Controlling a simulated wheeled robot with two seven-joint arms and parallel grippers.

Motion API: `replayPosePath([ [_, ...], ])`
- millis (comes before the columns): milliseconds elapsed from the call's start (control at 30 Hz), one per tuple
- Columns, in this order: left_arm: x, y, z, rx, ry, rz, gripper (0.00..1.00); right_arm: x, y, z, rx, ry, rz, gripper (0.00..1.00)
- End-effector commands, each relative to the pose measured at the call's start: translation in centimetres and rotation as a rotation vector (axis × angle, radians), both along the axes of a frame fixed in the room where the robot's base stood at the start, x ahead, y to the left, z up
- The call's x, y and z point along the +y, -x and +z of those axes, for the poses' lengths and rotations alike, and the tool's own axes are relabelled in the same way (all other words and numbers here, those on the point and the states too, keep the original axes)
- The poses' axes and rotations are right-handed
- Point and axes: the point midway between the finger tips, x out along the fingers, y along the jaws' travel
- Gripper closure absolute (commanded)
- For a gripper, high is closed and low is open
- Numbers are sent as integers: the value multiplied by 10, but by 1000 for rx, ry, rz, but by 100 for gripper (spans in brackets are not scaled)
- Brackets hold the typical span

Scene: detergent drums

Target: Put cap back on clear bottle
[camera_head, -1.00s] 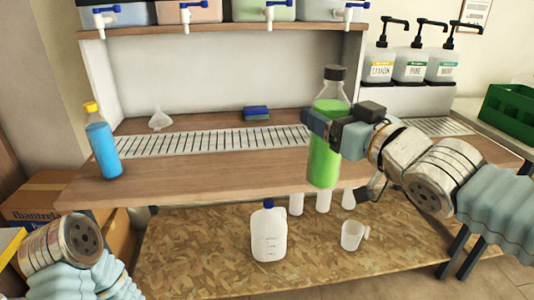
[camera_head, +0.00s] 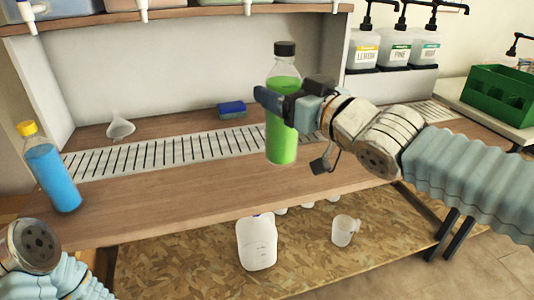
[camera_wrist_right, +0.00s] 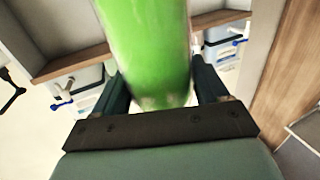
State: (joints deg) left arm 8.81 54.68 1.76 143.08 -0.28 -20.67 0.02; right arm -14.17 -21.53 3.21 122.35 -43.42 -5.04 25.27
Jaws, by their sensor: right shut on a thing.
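A clear bottle of green liquid (camera_head: 281,147) is upright in my right gripper (camera_head: 281,99), which is shut around its upper body. A black cap (camera_head: 285,48) sits on the bottle's neck; how tightly it is seated I cannot tell. The bottle's base appears over the wooden worktop (camera_head: 230,190); whether it touches I cannot tell. In the right wrist view the green bottle body (camera_wrist_right: 150,50) fills the space between the fingers. A second clear bottle with blue liquid (camera_head: 53,180) and a yellow cap (camera_head: 27,128) stands on the worktop at left. My left gripper is out of view.
A slotted drain strip (camera_head: 160,153) crosses the worktop. A white funnel (camera_head: 120,127) and a blue sponge (camera_head: 231,110) lie behind it. Pump jugs (camera_head: 363,53) and a green crate (camera_head: 500,95) stand right. A white jug (camera_head: 257,243) and measuring cup (camera_head: 345,230) are below.

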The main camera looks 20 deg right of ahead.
Motion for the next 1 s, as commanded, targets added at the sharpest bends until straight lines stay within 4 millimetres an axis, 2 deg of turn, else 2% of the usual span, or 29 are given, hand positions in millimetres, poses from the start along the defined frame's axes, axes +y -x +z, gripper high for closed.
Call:
replayPosePath([
  [367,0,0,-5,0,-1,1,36,-5,-84,-38,1,-1,0,100],
  [500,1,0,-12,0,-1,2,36,-6,-105,-65,1,-2,0,100],
  [700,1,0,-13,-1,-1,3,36,-7,-122,-83,-2,-2,1,100],
  [1000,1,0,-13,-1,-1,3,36,-7,-124,-85,-4,-1,1,100],
])
